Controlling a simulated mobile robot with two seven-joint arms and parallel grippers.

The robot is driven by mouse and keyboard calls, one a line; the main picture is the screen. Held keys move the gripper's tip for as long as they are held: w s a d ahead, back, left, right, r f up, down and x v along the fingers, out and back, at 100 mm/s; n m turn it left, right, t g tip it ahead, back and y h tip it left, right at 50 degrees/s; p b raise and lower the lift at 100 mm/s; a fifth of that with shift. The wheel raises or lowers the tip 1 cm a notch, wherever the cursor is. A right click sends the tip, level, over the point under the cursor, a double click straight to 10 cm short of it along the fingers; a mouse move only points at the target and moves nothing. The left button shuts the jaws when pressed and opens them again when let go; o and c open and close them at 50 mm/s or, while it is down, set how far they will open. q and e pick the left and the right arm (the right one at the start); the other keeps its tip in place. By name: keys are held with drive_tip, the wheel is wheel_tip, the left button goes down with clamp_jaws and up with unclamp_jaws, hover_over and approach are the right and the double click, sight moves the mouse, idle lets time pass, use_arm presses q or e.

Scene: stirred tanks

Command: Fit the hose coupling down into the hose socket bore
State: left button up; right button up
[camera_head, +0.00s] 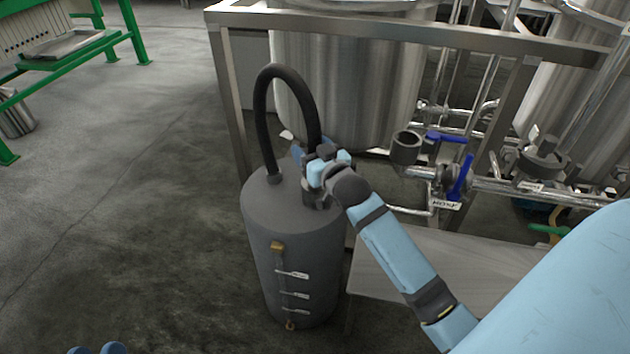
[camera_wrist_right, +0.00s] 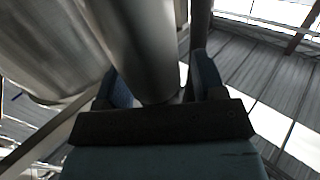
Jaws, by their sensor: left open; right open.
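The black hose (camera_head: 265,105) arches up from the top of a grey drum (camera_head: 290,240) and comes down at my right gripper (camera_head: 325,165). The hose coupling (camera_head: 311,192) is a dark cylinder at that end, upright at the drum's top and partly hidden by the gripper. In the right wrist view the open fingers (camera_wrist_right: 165,85) stand on either side of a grey cylinder (camera_wrist_right: 145,45), apparently the coupling. The hose socket (camera_head: 406,147) is a dark upright cup on the pipework to the right, its bore facing up.
A steel frame (camera_head: 400,32) with a large tank (camera_head: 350,90) stands behind the drum. Blue-handled valves (camera_head: 462,178) and a HOSE label (camera_head: 445,204) sit beside the socket. A green rack (camera_head: 75,60) is far left. The floor left of the drum is clear.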

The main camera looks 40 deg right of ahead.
drive_tip(key=shift+r, duration=0.1)
clamp_jaws()
idle(0.3)
